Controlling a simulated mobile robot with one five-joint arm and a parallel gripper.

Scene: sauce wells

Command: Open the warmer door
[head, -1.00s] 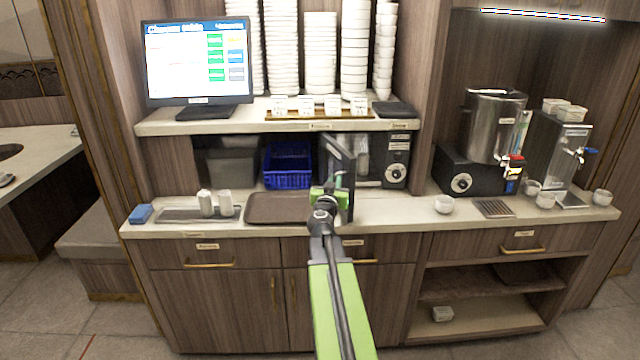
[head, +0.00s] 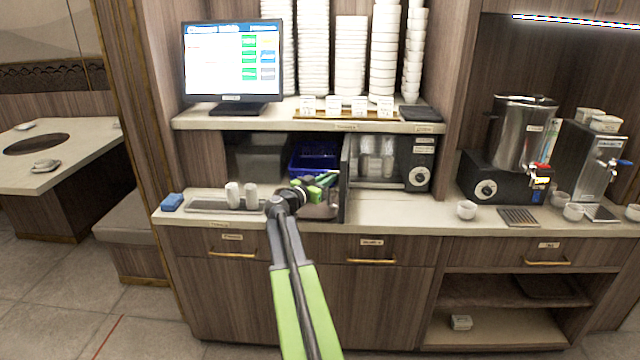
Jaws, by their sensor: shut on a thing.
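The warmer (head: 420,178) is a dark box with a dial on its right side, standing under the shelf on the counter. Its door (head: 346,190) is swung out toward me, hinged at the left and seen nearly edge-on. Pale cups show inside the warmer's opening. My gripper (head: 326,182), green and black, is at the left side of the door and is shut on what looks like the door's handle. The handle itself is hidden by the fingers.
A brown tray (head: 318,211) lies under my gripper. A blue basket (head: 312,160) stands behind it. Two white shakers (head: 241,195) stand left of my wrist. A white cup (head: 467,209) stands on the right, with clear counter before the warmer.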

